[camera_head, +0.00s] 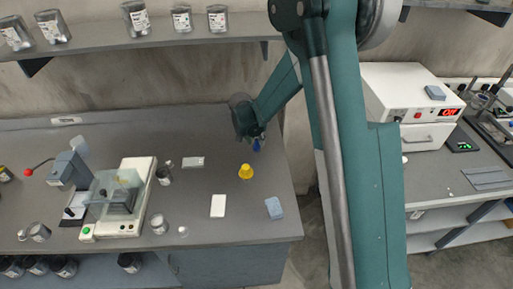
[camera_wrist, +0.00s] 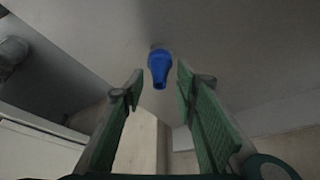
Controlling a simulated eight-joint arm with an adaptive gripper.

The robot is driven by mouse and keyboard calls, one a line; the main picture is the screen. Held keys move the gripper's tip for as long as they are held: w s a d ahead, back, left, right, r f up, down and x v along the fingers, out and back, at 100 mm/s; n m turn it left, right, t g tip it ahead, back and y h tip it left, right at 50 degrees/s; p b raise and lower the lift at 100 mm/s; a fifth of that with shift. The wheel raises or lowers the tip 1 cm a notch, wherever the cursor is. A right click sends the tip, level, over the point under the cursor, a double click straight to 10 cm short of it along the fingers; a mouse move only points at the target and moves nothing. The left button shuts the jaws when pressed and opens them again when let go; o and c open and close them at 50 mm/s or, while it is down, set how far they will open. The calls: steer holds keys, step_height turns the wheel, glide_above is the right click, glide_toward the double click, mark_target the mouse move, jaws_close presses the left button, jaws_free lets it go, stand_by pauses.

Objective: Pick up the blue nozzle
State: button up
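The blue nozzle (camera_wrist: 159,66) shows in the wrist view, ahead of my gripper (camera_wrist: 159,82) and between the lines of its two green fingers. The fingers are apart with a gap on both sides of the nozzle, and neither seems to touch it. In the head view a small bit of blue, the nozzle (camera_head: 257,146), shows on the grey bench (camera_head: 215,150) just below the dark end of my arm. My arm hides part of that spot, and the fingers cannot be made out there.
A yellow nozzle (camera_head: 246,172) stands close by, nearer the bench front. A white card (camera_head: 218,206) and a blue-grey block (camera_head: 274,208) lie in front. A balance-like machine (camera_head: 120,200) and small jars are at left. A shelf (camera_head: 130,39) with jars runs above. The bench ends at right.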

mark_target(257, 139)
steer(key=shift+w+d+f, duration=0.1)
steer(key=shift+w+f, duration=0.05)
steer(key=shift+f, duration=0.3)
steer(key=shift+c, duration=0.3)
steer(key=c, duration=0.8)
steer(key=shift+r, duration=0.15)
steer(key=shift+r, duration=4.9)
